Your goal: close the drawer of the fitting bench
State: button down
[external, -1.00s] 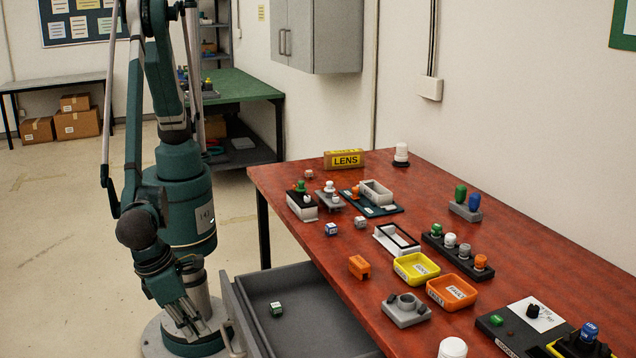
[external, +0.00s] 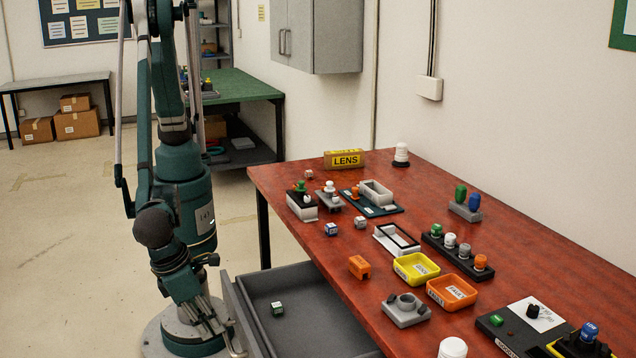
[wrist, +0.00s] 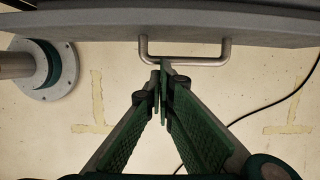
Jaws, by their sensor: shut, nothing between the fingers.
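The drawer (external: 318,308) of the fitting bench (external: 352,236) is pulled out below the red top, on its left side. A small green and white part (external: 277,308) lies inside it. The drawer's grey front (wrist: 225,28) and its bar handle (wrist: 185,60) show in the wrist view. My gripper (wrist: 161,68) is shut and empty, its fingertips at the left part of the handle. I cannot tell whether they touch it. In the external view my gripper (external: 232,350) is low, just outside the drawer front.
The bench top carries a yellow tray (external: 416,268), an orange tray (external: 452,292), a grey fixture (external: 406,310) and several small parts. A dark cable (wrist: 275,110) lies on the floor beneath my gripper.

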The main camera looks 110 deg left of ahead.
jog(key=b, duration=0.2)
send_over(305, 322)
jog(key=w, duration=0.1)
jog(key=shift+a, duration=0.35)
jog(key=shift+d, duration=0.1)
jog(key=shift+s+d+r, duration=0.1)
jog(key=shift+s+d, duration=0.2)
jog(key=shift+s, duration=0.1)
jog(key=shift+s+d+r, duration=0.15)
jog(key=shift+s+d, duration=0.4)
jog(key=shift+s+d+r, duration=0.15)
jog(key=shift+s+d, duration=0.4)
jog(key=p+v, duration=0.2)
jog(key=v, duration=0.8)
jog(key=shift+w+a, duration=0.15)
jog(key=shift+a, duration=0.05)
